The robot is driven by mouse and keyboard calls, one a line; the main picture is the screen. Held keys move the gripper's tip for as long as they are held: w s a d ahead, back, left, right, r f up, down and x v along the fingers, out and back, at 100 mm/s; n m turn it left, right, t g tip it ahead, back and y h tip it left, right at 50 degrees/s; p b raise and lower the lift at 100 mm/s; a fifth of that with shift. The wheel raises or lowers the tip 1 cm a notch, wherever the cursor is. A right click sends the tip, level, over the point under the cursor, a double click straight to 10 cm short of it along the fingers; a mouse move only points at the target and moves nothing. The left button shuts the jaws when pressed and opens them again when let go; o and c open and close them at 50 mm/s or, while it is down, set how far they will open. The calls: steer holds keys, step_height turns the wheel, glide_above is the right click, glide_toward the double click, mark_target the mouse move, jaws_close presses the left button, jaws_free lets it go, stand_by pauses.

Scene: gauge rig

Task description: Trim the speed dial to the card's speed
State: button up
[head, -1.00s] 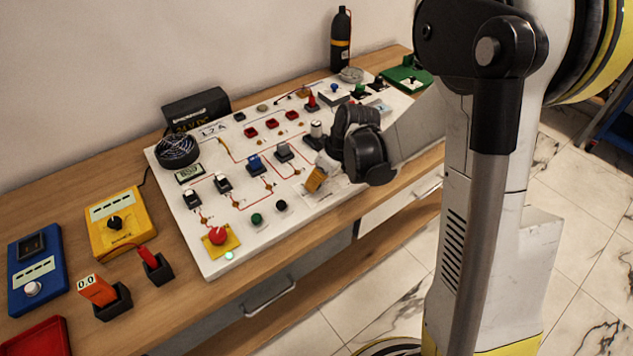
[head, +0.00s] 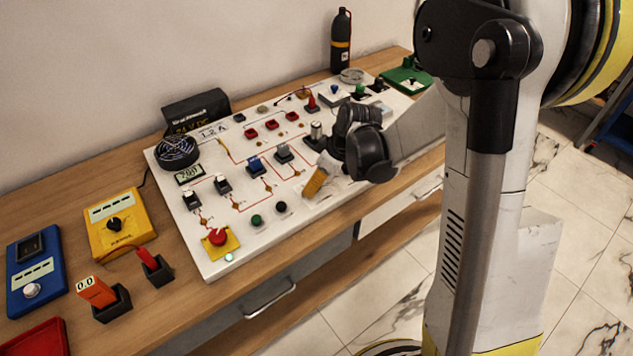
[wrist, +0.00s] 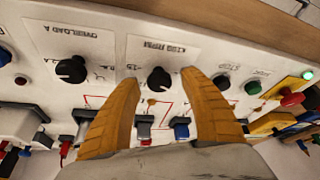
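The speed dial (wrist: 159,80) is a black round knob below a white label reading RPM, upside down in the wrist view. My gripper (wrist: 160,77) has its two orange fingers on either side of the dial, with a visible gap on each side. It is open and holds nothing. In the head view my gripper (head: 315,183) is low over the front right of the white panel (head: 222,262), and the dial is hidden there. A small display (head: 189,173) on the panel's left shows digits too small to read surely. I cannot tell which card gives the speed.
A similar black overload dial (wrist: 72,69) sits beside the speed dial. Green (head: 256,220) and black (head: 281,207) buttons and a red mushroom button (head: 217,237) stand on the front left of the panel.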

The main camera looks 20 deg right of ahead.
steer(key=v, duration=1.2)
steer(key=shift+s, duration=0.1)
steer(key=s+a+r+m+t+h, duration=0.1)
steer(key=s+m, duration=0.3)
steer(key=s, duration=0.4)
steer(key=s+a+r+m+t+h, duration=0.2)
steer(key=s+r+m+t, duration=0.1)
steer(key=s, duration=0.5)
steer(key=shift+s+r+m, duration=0.3)
steer(key=shift+r+m, duration=0.4)
steer(key=shift+r, duration=0.1)
steer(key=shift+w+a, duration=0.1)
stand_by(3.9)
